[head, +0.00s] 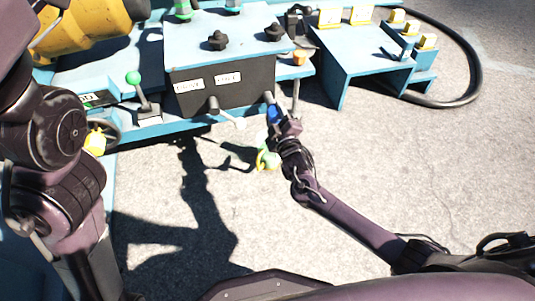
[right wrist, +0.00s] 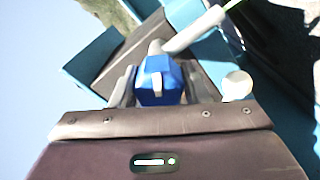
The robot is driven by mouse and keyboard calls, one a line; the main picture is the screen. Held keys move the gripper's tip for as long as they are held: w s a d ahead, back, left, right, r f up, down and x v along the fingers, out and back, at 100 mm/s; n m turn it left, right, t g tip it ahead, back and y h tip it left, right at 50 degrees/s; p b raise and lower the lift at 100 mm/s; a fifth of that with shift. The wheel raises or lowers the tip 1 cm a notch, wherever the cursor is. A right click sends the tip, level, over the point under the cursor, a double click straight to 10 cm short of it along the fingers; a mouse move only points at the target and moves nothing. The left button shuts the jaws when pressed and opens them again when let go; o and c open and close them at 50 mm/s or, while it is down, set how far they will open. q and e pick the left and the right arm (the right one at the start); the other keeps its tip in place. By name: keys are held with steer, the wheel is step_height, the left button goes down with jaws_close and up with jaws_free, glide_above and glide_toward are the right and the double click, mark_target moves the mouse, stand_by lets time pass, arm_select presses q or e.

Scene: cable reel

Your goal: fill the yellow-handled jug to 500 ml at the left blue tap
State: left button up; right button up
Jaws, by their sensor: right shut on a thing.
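My right gripper (head: 274,113) is at the right front corner of the dark panel box. It is shut on a blue tap handle (head: 273,116), which shows between its fingers in the right wrist view (right wrist: 158,84). A small pale green vessel with a yellow part, likely the yellow-handled jug (head: 267,160), shows just below this gripper. My right arm partly hides it, and I cannot tell its fill level or whether it touches the ground. My left arm comes in from the left, but its gripper is not in view.
The dark panel box (head: 235,92) has white labels and a grey pipe end (head: 213,104) on its front. A green-knobbed lever (head: 134,79) stands to its left. A blue stand (head: 350,58) and a black hose (head: 479,70) lie right. The concrete in front is mostly clear.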

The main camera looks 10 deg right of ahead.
steer(key=shift+w+d+r, duration=0.1)
steer(key=shift+d+r, duration=0.1)
steer(key=shift+r, duration=0.1)
steer(key=m, duration=0.5)
steer(key=shift+p, duration=0.4)
steer(key=m, duration=0.5)
steer(key=shift+a+m+p, duration=0.1)
steer(key=shift+m+p, duration=0.3)
steer(key=o, duration=1.7)
steer(key=shift+f, duration=0.25)
steer(key=shift+o, duration=0.2)
steer(key=shift+s+a, duration=0.1)
steer(key=shift+s, duration=0.1)
steer(key=shift+s+r+p, duration=0.1)
steer(key=shift+s+p, duration=1)
steer(key=shift+s, duration=0.15)
steer(key=shift+s+p, duration=1)
steer(key=shift+s, duration=0.7)
